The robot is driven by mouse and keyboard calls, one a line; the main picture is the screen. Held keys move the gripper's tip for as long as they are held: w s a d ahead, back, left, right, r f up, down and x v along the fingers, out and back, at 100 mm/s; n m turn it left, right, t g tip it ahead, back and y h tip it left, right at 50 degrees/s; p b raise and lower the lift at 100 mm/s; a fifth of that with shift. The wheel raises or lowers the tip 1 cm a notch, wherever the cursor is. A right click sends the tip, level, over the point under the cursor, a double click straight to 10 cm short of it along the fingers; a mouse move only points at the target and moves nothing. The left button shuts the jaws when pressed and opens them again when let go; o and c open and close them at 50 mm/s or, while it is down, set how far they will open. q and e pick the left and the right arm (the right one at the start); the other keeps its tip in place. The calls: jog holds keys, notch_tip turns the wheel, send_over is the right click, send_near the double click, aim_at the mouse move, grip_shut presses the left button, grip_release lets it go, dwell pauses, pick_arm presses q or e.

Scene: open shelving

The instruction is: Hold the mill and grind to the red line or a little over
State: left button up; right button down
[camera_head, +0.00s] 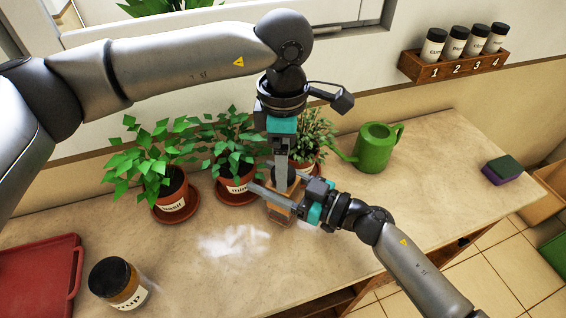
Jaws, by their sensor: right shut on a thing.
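My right gripper (277,197) comes in from the right and is shut on the upper part of the mill. My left gripper (281,172) points straight down at the top of the mill; its fingertips are close to the mill's top. Whether it grips anything there is hidden. The red line does not show in this view, and neither does the ground content.
Potted herbs, basil (172,190), mint (238,182) and a third plant (308,140), stand behind. A green watering can (375,148), a sponge (502,170), a jar (118,284) and a red tray (40,280) are around. A spice rack (455,66) hangs on the wall.

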pick_arm(q)
notch_tip(320, 180, up, 11)
jog(key=shift+f, duration=0.2)
dwell(0.7)
notch_tip(320, 180, down, 13)
jog(key=n, duration=1.8)
jog(key=shift+r, duration=0.2)
grip_shut()
dwell(0.3)
